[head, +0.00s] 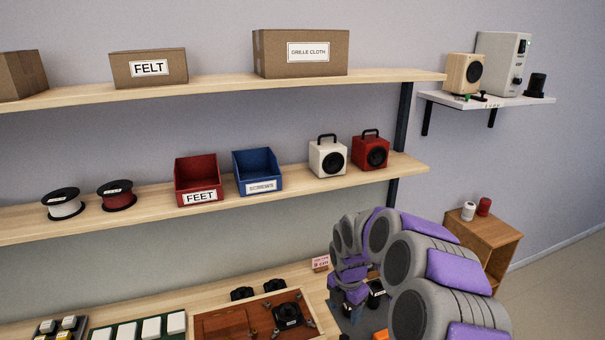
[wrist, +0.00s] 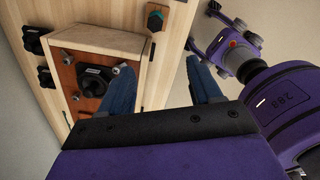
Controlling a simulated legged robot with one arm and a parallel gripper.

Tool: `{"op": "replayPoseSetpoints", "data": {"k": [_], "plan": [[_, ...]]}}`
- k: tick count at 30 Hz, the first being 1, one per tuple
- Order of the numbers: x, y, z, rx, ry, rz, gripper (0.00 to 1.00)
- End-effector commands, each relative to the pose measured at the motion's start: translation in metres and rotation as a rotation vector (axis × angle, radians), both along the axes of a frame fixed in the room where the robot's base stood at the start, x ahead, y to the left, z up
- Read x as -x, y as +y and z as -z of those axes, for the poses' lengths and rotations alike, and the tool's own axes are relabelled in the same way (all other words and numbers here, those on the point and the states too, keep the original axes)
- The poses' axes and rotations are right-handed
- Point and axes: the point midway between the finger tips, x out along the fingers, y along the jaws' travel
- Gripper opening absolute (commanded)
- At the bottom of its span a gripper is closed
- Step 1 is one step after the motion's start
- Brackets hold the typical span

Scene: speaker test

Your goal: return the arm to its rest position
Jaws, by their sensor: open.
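My arm, grey with purple panels, reaches over the lower right of the head view and bends down to the bench. My gripper (wrist: 163,82) is open, with its two blue fingers spread apart in the wrist view. I see nothing held between them; the bench edge and floor show behind the gap. In the head view the gripper is low by the bench's right end, partly hidden by the arm.
A wooden speaker box (wrist: 100,38) with a black driver (wrist: 95,82) lies close to the left finger. The bench (head: 130,302) holds trays and loose drivers. A shelf (head: 320,178) with bins and two small speakers is above. A wooden side cabinet (head: 485,243) stands right of my arm.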

Motion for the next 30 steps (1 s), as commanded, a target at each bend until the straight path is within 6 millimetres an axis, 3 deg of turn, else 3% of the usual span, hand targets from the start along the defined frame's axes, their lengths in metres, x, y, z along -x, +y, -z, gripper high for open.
{"op": "replayPoseSetpoints", "data": {"k": [6, 15, 24, 30], "plan": [[0.060, 0.012, -0.048, -0.038, 0.018, 0.339, 0.64], [0.157, 0.012, -0.091, -0.027, 0.060, 0.865, 0.64], [0.262, 0.000, -0.109, 0.030, 0.077, 1.447, 0.64], [0.332, -0.008, -0.106, 0.086, 0.081, 1.856, 0.64]]}}
